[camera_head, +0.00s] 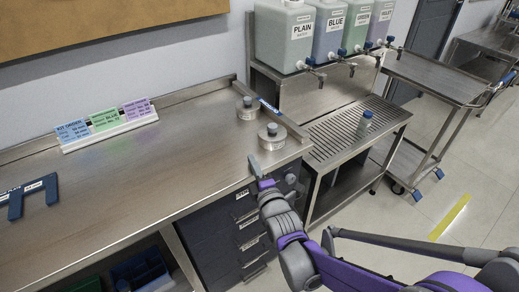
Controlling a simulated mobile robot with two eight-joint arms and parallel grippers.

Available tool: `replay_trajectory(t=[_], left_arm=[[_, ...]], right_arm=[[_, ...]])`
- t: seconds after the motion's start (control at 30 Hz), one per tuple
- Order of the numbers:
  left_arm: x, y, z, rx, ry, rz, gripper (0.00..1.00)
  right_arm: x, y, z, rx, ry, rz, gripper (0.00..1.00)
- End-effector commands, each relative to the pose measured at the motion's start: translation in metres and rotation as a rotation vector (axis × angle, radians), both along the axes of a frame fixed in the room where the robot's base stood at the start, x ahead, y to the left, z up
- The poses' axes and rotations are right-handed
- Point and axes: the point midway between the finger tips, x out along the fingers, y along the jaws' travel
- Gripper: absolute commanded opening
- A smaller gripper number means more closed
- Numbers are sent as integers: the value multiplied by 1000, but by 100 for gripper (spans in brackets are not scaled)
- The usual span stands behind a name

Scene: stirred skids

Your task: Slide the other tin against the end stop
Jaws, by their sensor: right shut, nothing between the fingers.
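Two round metal tins with knobbed lids stand upright at the right end of the steel bench. The far tin (246,114) and the near tin (271,138) are close together, both beside the raised end stop (270,106) with a blue label. I cannot tell whether either tin touches the stop. My right gripper (253,165) is shut and empty, at the bench's front edge, in front and to the left of the near tin, apart from it. My left gripper is not in view.
Coloured cards (105,123) stand in a holder at the bench's back. A dark blue bracket (32,196) lies at the left. The middle of the bench is bare. Right of the bench are a slatted rack (345,133) with a small bottle (365,119) and labelled water containers (285,36) above.

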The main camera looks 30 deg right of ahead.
Motion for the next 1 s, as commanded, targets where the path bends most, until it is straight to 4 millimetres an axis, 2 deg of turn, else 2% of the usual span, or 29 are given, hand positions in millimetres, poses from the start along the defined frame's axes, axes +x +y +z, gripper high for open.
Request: replay_trajectory(t=[0.03, 0.2, 0.6, 1.0], left_arm=[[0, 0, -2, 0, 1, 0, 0], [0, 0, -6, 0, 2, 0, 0], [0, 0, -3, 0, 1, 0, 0], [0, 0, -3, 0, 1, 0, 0]], right_arm=[[13, -2, -1, 0, 0, 0, 0], [50, -9, -1, 0, 1, 0, 0], [49, -42, 0, -1, -1, -2, 0], [49, -48, 0, 1, 1, 0, 0]])
